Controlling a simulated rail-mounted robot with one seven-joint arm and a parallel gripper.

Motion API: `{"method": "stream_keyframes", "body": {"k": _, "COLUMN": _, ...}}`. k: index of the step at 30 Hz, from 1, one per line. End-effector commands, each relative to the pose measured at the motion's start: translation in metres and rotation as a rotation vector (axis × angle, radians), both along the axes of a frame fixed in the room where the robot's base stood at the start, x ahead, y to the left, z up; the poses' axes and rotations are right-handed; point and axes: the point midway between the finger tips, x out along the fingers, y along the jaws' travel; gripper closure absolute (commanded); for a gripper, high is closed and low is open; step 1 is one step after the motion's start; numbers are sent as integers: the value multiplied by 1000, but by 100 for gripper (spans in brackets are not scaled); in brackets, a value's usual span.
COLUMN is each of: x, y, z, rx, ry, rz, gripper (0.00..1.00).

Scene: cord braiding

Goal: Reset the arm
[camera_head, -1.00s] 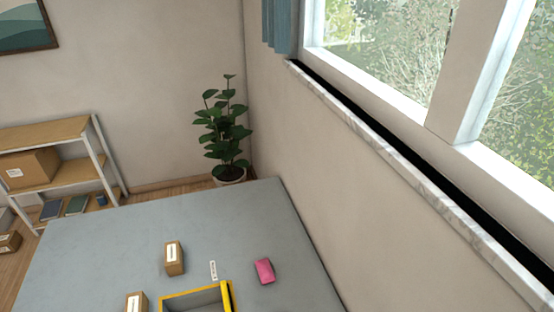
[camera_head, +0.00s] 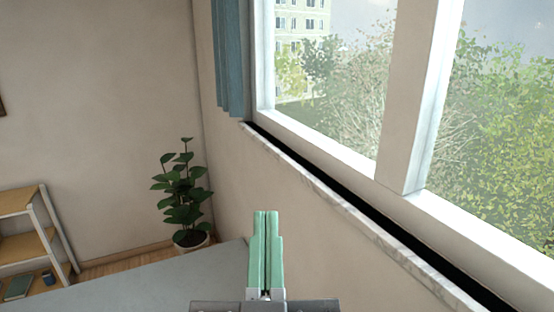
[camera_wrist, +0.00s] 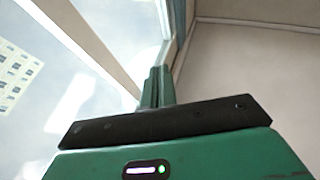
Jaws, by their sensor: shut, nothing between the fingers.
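My gripper (camera_head: 266,214) stands upright at the lower middle of the head view, its two green fingers pressed together with nothing between them. Behind it are the far right corner of the grey table and the wall below the window. In the wrist view the gripper (camera_wrist: 158,70) points up toward the window frame and the ceiling corner. No cords show in any current view.
The grey table (camera_head: 150,290) shows only its far part at the bottom left. A potted plant (camera_head: 184,195) stands on the floor in the corner, and a shelf (camera_head: 25,235) is at the left. The window (camera_head: 330,70) and its marble sill (camera_head: 330,195) run along the right wall.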

Motion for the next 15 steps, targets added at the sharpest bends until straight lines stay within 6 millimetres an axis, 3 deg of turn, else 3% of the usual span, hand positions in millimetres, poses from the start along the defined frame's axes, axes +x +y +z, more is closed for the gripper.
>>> {"method": "stream_keyframes", "body": {"k": 1, "x": -35, "y": -8, "z": 31, "rx": 9, "ry": -113, "rz": -11, "gripper": 100}}
{"method": "stream_keyframes", "body": {"k": 2, "x": -56, "y": -12, "z": 47, "rx": 14, "ry": -179, "rz": -17, "gripper": 100}}
{"method": "stream_keyframes", "body": {"k": 3, "x": -51, "y": -10, "z": 95, "rx": 15, "ry": -164, "rz": -12, "gripper": 100}}
{"method": "stream_keyframes", "body": {"k": 6, "x": -48, "y": -9, "z": 152, "rx": 18, "ry": -155, "rz": -7, "gripper": 100}}
{"method": "stream_keyframes", "body": {"k": 12, "x": -47, "y": -8, "z": 249, "rx": 22, "ry": -150, "rz": -1, "gripper": 100}}
{"method": "stream_keyframes", "body": {"k": 15, "x": -47, "y": -7, "z": 281, "rx": 25, "ry": -148, "rz": 2, "gripper": 100}}
